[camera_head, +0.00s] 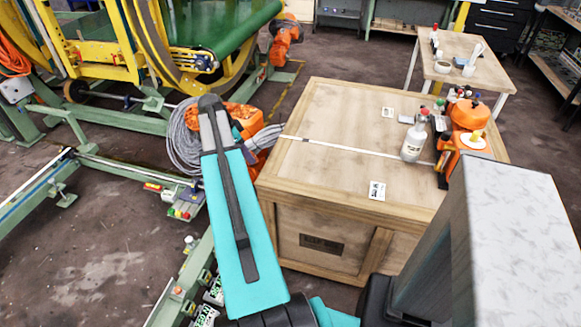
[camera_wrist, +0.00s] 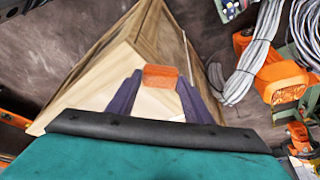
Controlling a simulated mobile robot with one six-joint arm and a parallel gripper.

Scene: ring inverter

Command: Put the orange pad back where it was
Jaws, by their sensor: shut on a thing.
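In the wrist view, the orange pad (camera_wrist: 160,75) is a small rounded block held between the tips of two dark purple fingers. My gripper (camera_wrist: 160,80) is shut on it. The wooden crate (camera_wrist: 150,32) appears beyond the pad, at a steep tilt in the picture. In the head view, the crate (camera_head: 318,88) stands in the middle with a flat top. My teal arm rises at its left side. My gripper and the pad cannot be made out there, and the pad's original spot cannot be told.
A white bottle (camera_head: 414,140) and an orange device (camera_head: 470,116) stand at the crate's right end. Grey cable coils (camera_head: 183,140) and an orange robot (camera_head: 240,122) are left of the crate. A small table (camera_head: 462,48) stands behind. The crate top's middle is mostly clear.

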